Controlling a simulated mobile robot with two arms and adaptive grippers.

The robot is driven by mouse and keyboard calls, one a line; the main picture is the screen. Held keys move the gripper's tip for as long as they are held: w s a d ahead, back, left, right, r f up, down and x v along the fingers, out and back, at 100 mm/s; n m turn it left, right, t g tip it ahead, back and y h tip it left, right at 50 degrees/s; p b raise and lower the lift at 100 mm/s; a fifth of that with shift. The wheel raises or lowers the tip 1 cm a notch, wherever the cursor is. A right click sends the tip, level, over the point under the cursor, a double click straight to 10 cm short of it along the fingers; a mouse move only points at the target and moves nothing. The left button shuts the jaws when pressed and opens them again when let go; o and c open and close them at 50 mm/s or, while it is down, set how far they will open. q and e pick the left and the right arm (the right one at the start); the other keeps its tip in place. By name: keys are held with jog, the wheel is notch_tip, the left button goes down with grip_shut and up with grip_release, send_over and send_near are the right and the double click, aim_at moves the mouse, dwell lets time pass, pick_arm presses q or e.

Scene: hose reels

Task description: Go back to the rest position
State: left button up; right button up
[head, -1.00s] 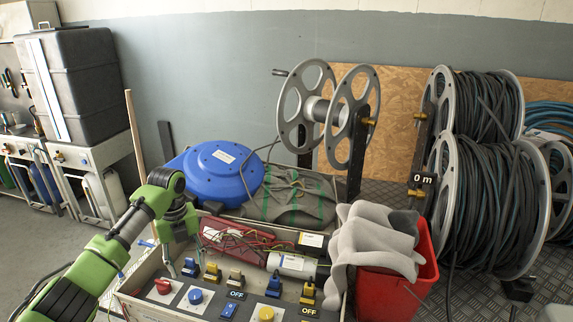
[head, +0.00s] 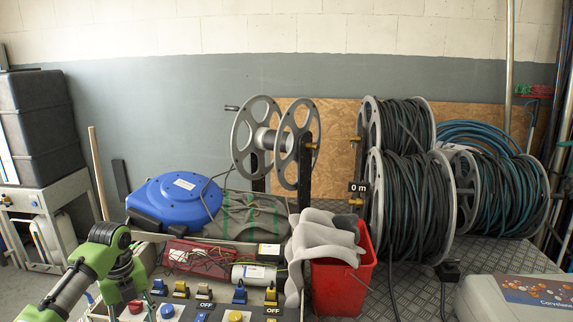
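My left arm comes in from the lower left in the head view. Its gripper (head: 132,292) hangs over the left end of the control panel (head: 205,311), close to the red knob (head: 136,307). The finger tips are small and partly hidden, so I cannot tell whether it is open or shut. No held object shows. My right gripper is not in view. The panel carries blue and yellow switches, a blue knob (head: 167,311) and a yellow knob (head: 235,316).
A red bucket (head: 345,285) with grey cloth (head: 318,246) stands right of the panel. An empty reel (head: 262,140), a blue round reel (head: 178,201) and full hose reels (head: 412,210) stand behind. A grey case (head: 525,298) is at the lower right. Checker-plate floor shows between.

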pick_arm(q)
jog(key=s+d+f+n, duration=0.8)
jog(key=s+d+f, duration=0.5)
jog(key=d+f, duration=0.25)
jog(key=s+d+n+t+h, duration=0.15)
jog(key=s+d+n, duration=0.25)
jog(key=s+n, duration=0.4)
jog(key=s+a+r+n+t+y, duration=0.1)
jog(key=s+a+r+n, duration=0.1)
jog(key=s+n, duration=0.35)
jog(key=s+a+r+n+t, duration=0.1)
jog(key=s+r+n, duration=0.25)
jog(key=s, duration=0.25)
notch_tip(320, 180, down, 26)
jog(key=s+g, duration=0.1)
jog(key=g, duration=0.1)
jog(key=s+a+f, duration=0.3)
jog(key=s+f, duration=1.4)
jog(key=s, duration=0.1)
jog(key=shift+f+g, duration=0.15)
jog(key=shift+g, duration=0.2)
